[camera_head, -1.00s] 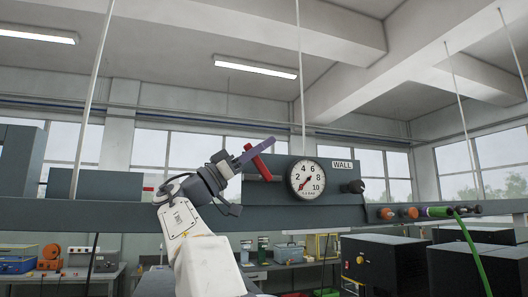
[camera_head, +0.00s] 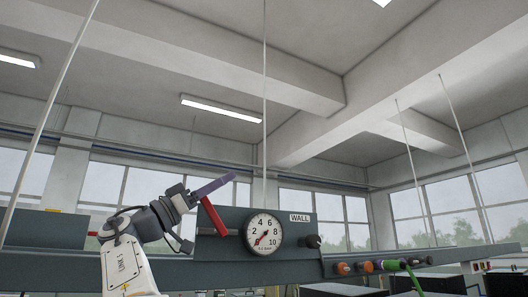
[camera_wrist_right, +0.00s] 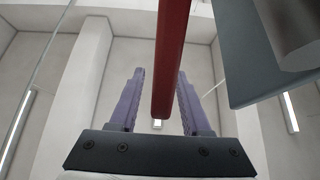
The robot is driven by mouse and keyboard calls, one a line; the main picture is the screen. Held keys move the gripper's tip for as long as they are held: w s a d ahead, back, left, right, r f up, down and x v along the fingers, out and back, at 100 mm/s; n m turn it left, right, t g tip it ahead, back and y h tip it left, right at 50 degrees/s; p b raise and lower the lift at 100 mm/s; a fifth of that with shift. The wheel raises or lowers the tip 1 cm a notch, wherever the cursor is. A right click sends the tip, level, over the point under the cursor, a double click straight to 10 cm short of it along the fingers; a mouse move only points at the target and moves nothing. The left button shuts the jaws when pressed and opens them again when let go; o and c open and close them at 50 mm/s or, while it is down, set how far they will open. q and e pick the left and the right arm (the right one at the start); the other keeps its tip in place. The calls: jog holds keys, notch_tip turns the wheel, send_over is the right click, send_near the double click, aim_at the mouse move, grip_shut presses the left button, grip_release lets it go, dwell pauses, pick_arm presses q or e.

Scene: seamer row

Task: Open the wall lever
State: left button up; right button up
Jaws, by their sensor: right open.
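In the right wrist view the red bar (camera_wrist_right: 170,55) runs between the two spread purple fingers (camera_wrist_right: 158,95), with gaps on both sides. The jaws are open around it; I cannot tell if either finger touches it. My left gripper is out of view.
A dark knob (camera_head: 312,241) sits right of the gauge. Orange, green and dark fittings (camera_head: 367,266) with a green hose line the rail further right. Thin vertical rods rise above the rail.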

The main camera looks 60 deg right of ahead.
jog(key=s+d+r, duration=0.4)
jog(key=s+r, duration=0.3)
jog(key=s, duration=0.4)
jog(key=shift+b, duration=0.3)
